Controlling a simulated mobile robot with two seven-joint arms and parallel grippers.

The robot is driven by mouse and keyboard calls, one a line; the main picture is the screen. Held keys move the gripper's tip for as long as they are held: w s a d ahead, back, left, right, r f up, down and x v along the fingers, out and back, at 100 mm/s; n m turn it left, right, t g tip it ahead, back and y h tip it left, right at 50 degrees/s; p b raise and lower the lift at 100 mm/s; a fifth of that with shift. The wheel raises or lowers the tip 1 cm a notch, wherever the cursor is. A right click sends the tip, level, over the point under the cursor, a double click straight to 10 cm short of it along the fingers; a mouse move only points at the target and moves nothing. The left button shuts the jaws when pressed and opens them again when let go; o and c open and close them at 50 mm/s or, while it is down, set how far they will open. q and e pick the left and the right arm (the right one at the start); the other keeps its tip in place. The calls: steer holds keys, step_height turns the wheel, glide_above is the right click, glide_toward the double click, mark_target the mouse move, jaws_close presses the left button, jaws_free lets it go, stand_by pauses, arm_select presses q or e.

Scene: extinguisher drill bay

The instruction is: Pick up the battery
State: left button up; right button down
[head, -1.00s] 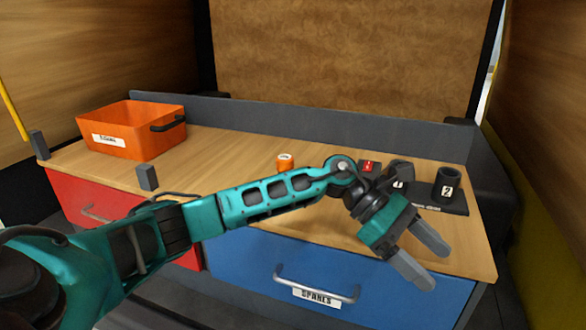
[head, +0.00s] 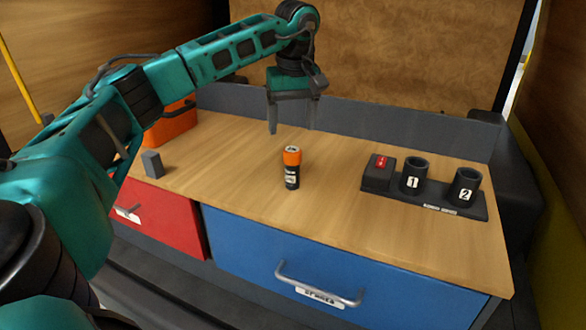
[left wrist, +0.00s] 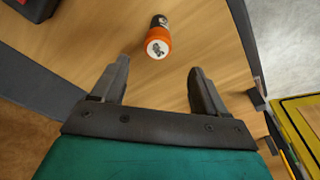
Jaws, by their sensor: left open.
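The battery (head: 291,168) is a black cylinder with an orange top, standing upright on the wooden bench top. My left gripper (head: 292,131) is above and behind it in the head view, fingers pointing down, open and empty. In the left wrist view the battery (left wrist: 158,38) lies ahead of the open fingers (left wrist: 158,78), roughly midway between their lines and apart from them. My right gripper is in neither view.
A dark holder (head: 436,203) with cups marked 1 and 2 and a red-topped block stands at the right. An orange bin (head: 172,130) is partly behind my left arm. A small grey block (head: 152,164) stands at the left edge. Bench around the battery is clear.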

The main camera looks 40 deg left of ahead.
mark_target(292, 149)
arm_select(q)
steer(key=f, duration=0.8)
steer(key=shift+w+a, duration=0.25)
steer(key=shift+w, duration=0.1)
steer(key=c, duration=1.2)
steer(key=shift+r, duration=0.2)
